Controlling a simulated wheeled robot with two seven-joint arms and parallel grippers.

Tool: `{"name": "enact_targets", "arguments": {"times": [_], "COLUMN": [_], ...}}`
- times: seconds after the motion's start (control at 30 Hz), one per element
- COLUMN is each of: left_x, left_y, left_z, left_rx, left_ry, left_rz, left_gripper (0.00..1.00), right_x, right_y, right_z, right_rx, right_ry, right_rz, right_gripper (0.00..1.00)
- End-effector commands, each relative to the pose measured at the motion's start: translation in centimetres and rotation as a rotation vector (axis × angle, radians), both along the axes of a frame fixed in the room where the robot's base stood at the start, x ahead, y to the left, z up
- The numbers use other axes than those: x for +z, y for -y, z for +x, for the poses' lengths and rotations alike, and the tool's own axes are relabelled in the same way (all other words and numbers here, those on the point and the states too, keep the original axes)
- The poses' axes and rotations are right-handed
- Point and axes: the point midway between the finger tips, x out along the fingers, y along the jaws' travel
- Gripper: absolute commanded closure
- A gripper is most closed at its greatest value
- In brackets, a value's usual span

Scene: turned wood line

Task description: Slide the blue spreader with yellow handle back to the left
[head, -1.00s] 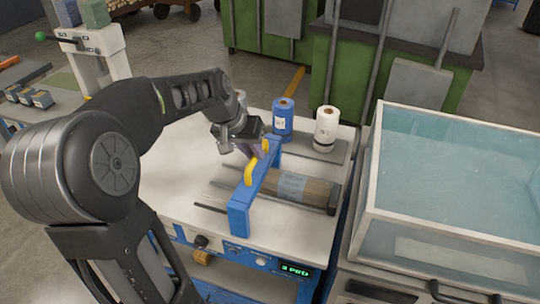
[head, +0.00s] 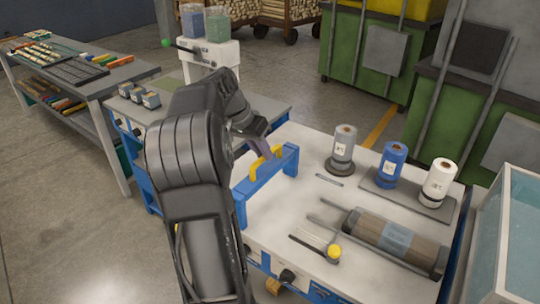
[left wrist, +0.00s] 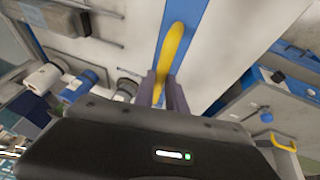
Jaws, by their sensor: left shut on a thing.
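The blue spreader (head: 262,181) stands across the left end of the white table top (head: 290,225). Its yellow handle (head: 256,169) arches along the top. My left gripper (head: 267,155) reaches down to the handle from the upper left, shut on it. In the left wrist view, the two purple-grey fingers (left wrist: 163,88) close around the yellow handle (left wrist: 173,48), with the blue bar (left wrist: 188,42) beneath. My left arm hides part of the table's left edge. My right gripper is not in view.
A wooden roller (head: 400,240) with a pale blue band lies right of the spreader, near a yellow knob (head: 333,252). Grey (head: 343,145), blue (head: 391,165) and white (head: 438,182) spools stand at the back. A water tank (head: 510,240) is at far right.

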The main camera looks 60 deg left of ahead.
Motion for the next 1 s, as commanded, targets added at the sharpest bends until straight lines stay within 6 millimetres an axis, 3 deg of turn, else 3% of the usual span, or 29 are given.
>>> {"name": "enact_targets", "arguments": {"times": [0.47,0.5,0.73,1.0], "left_x": [0.06,0.07,0.02,-0.01], "left_y": [-0.47,-0.49,-0.37,-0.24], "left_z": [-0.14,-0.15,-0.14,-0.09], "left_rx": [0.004,0.005,0.003,0.001], "left_ry": [0.000,0.001,0.001,0.000], "left_rz": [0.006,0.006,0.002,0.000], "left_gripper": [1.00,0.83,0.64,0.62], "right_x": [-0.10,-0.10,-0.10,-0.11], "right_y": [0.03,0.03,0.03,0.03], "right_z": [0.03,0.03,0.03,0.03], "right_rx": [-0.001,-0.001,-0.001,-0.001], "right_ry": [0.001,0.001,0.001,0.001], "right_rz": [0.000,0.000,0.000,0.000], "right_gripper": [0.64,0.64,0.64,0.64]}}
